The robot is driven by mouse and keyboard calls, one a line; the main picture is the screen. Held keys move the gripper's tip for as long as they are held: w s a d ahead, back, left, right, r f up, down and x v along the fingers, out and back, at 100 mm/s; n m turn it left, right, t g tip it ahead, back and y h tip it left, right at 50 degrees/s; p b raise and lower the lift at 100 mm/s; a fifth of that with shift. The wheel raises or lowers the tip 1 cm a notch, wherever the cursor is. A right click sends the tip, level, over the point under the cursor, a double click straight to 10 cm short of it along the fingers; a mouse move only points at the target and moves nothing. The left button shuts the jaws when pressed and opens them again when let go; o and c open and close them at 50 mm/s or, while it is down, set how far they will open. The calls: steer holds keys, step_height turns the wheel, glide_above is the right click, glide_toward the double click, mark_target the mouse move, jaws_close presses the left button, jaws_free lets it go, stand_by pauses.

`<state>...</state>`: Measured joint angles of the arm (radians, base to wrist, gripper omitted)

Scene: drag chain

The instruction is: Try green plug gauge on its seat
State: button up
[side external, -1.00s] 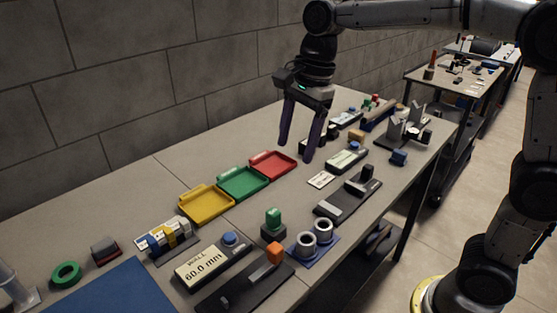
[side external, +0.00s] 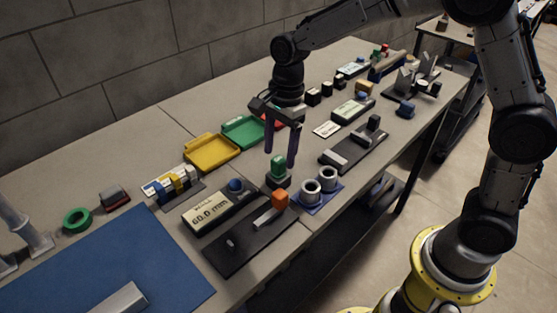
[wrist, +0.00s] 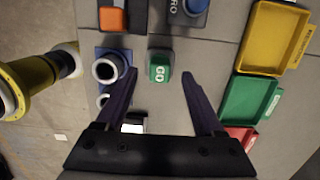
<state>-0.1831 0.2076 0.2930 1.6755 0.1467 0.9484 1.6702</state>
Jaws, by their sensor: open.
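The green plug gauge (side external: 278,165) stands upright in a dark square holder (side external: 279,183) on the bench. In the wrist view its green top (wrist: 159,68) shows the letters GO. My gripper (side external: 280,159) is open and empty above the gauge, fingers pointing down. In the wrist view the fingertips (wrist: 159,75) show on either side of the gauge; whether they reach its height I cannot tell. Two grey rings (side external: 311,190) stand upright on a blue plate (side external: 325,199), right of the gauge; one ring (wrist: 106,70) is partly behind a finger in the wrist view.
An orange-handled fixture (side external: 279,200) and a dark display block reading 60.0 mm (side external: 213,212) stand close in front of the gauge. Yellow (side external: 212,152), green (side external: 241,132) and partly hidden red (wrist: 244,137) trays lie behind. A blue mat (side external: 110,268) covers the near left.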

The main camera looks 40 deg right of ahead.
mark_target(279, 159)
steer(key=shift+a+f, duration=0.2)
steer(key=shift+f, duration=1.55)
steer(key=shift+c, duration=0.3)
jaws_close()
